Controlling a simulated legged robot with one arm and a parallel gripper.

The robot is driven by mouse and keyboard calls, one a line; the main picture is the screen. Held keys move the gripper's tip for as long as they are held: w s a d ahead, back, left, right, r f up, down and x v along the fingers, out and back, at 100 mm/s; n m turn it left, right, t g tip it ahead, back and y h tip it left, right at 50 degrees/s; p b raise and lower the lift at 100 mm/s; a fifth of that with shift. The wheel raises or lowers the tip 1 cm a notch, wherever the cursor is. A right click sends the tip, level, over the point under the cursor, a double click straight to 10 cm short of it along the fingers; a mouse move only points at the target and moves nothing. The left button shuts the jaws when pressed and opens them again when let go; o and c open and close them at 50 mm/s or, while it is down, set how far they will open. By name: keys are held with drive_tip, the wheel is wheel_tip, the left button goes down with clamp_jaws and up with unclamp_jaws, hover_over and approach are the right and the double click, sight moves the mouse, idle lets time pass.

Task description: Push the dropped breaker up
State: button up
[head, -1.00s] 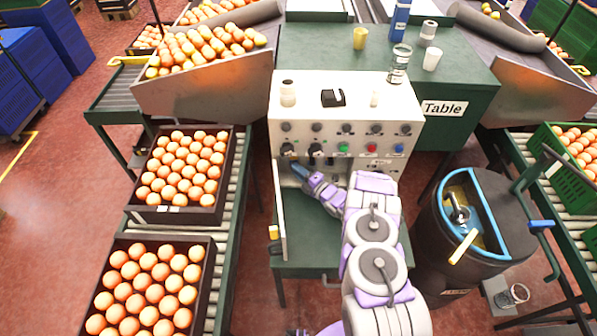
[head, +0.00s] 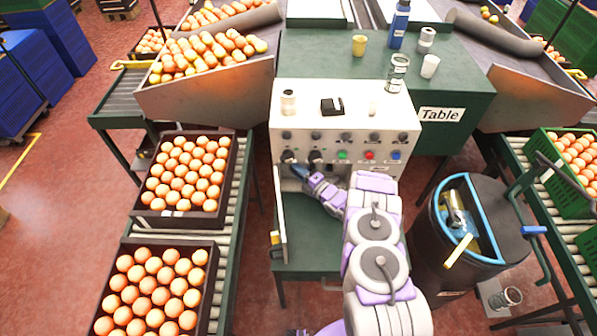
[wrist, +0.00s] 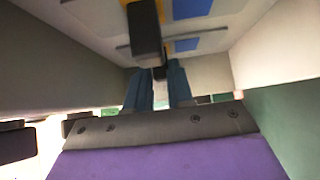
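My gripper (head: 299,171) reaches into the open compartment below the white control box (head: 342,104). In the wrist view its two teal fingers (wrist: 158,76) stand apart with a gap between them, pointing into the compartment. A dark block-like lever (wrist: 144,32) hangs ahead of the fingers, close to the left one in the picture. A small dark piece (wrist: 160,72) shows between the fingertips. I cannot tell whether either touches the fingers. Blue patches (wrist: 187,45) sit on pale panels behind. Which part is the dropped breaker is unclear; the head view hides the compartment's inside.
The compartment's door (head: 280,215) stands open left of my arm. Compartment walls close in on both sides of the gripper. A dark barrel-shaped machine (head: 465,235) stands to the right. Cups and bottles stand on the green table (head: 320,50).

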drive_tip(key=o, duration=0.4)
drive_tip(key=shift+r, duration=0.1)
drive_tip(key=shift+d, duration=0.1)
drive_tip(key=p+v, duration=0.5)
drive_tip(key=v, duration=1.2)
drive_tip(key=shift+s, duration=0.2)
drive_tip(key=shift+s, duration=0.1)
